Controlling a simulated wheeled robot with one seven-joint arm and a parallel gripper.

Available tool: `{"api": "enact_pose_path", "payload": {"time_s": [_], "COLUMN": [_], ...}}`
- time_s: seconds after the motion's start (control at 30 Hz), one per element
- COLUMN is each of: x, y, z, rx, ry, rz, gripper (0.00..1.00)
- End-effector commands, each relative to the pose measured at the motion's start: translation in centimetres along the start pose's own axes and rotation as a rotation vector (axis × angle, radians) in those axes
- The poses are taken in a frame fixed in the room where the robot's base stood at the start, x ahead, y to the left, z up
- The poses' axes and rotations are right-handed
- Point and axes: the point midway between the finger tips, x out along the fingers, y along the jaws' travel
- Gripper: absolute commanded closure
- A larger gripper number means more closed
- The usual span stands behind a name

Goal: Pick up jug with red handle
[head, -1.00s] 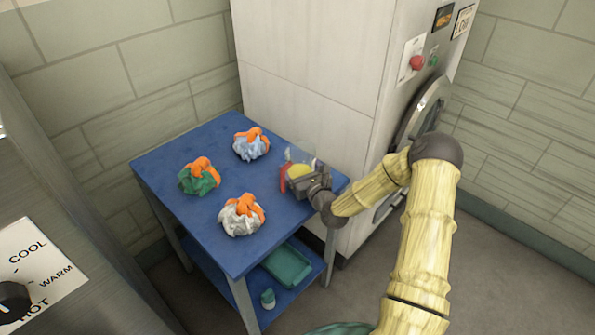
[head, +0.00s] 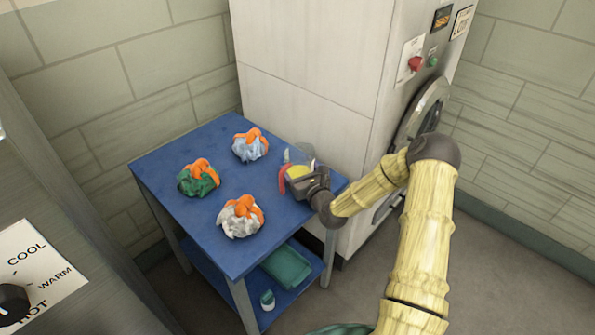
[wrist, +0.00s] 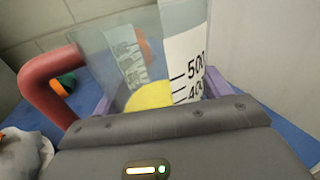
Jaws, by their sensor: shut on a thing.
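The jug (head: 299,158) is clear, with a red handle (head: 283,180) and something yellow inside. It is at the right side of the blue table, near the white machine. In the wrist view the jug (wrist: 185,60) fills the middle, with black measuring marks and its red handle (wrist: 36,88) to the left. My gripper (head: 297,178) is shut on the jug's body, with purple fingers on both sides of it. The jug's base is hidden behind my gripper, so I cannot tell whether it touches the table.
The blue table (head: 190,235) holds three bundles with orange ties: a green one (head: 199,178), a light blue one (head: 250,145) and a white one (head: 240,216). A green tray (head: 287,267) and a small bottle (head: 267,300) are on the lower shelf. The white machine (head: 305,75) stands close behind.

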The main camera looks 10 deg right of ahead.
Motion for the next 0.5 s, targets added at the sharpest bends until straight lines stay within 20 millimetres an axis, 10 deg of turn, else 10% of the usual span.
{"api": "enact_pose_path", "payload": {"time_s": [0.5], "x": [0.0], "y": [-0.3], "z": [7.5], "rx": [-0.003], "ry": [-0.004], "rz": [-0.002], "gripper": [0.57]}}
